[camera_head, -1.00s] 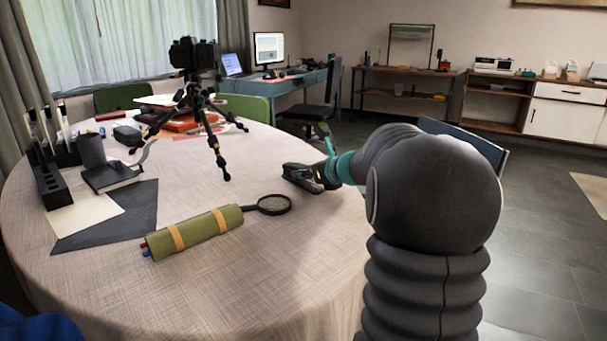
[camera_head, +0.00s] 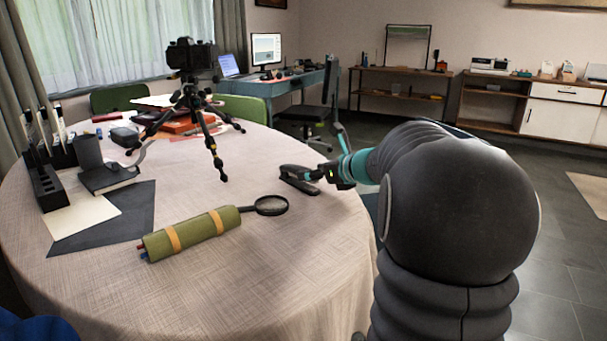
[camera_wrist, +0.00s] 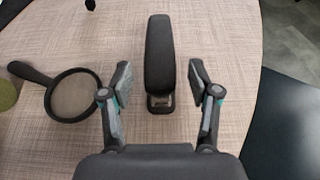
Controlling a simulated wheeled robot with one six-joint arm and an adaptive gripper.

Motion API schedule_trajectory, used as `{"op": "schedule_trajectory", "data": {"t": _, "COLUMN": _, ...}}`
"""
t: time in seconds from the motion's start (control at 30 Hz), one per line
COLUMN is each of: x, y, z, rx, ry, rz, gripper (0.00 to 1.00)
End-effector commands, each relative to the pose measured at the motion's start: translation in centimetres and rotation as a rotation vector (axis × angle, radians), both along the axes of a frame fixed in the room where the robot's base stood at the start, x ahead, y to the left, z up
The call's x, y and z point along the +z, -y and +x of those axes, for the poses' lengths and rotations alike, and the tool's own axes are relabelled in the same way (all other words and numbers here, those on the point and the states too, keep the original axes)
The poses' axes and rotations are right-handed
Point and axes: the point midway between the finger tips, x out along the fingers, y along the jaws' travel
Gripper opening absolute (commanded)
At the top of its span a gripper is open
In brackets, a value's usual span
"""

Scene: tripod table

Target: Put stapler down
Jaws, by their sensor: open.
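The dark grey stapler (camera_head: 299,179) lies on the cloth-covered round table (camera_head: 290,245), near its right edge. In the wrist view the stapler (camera_wrist: 159,58) points away from my gripper, with its near end between the finger pads. My gripper (camera_wrist: 160,85) is open, with a gap on both sides of the stapler. In the head view my gripper (camera_head: 328,173) is just right of the stapler, and its fingers are small and partly hidden there.
A magnifying glass (camera_head: 271,205) lies left of the stapler, beside a green roll (camera_head: 190,234). A camera tripod (camera_head: 192,110) stands farther back. The table's right edge is close to the stapler, with a dark chair (camera_wrist: 285,120) beyond. Bare cloth lies in front.

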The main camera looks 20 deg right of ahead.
Motion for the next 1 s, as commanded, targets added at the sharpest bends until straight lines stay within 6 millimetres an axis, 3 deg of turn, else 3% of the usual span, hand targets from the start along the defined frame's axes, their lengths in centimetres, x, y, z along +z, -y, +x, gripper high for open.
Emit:
{"op": "schedule_trajectory", "data": {"t": 0.2, "x": 1.6, "y": 1.1, "z": -3.7, "rx": -0.003, "ry": -0.001, "rz": -0.001, "gripper": 0.61}}
{"op": "schedule_trajectory", "data": {"t": 0.4, "x": 2.4, "y": 1.6, "z": -5.6, "rx": -0.001, "ry": -0.001, "rz": -0.001, "gripper": 0.61}}
{"op": "schedule_trajectory", "data": {"t": 1.0, "x": 2.5, "y": 1.9, "z": -6.1, "rx": -0.003, "ry": -0.001, "rz": 0.001, "gripper": 0.61}}
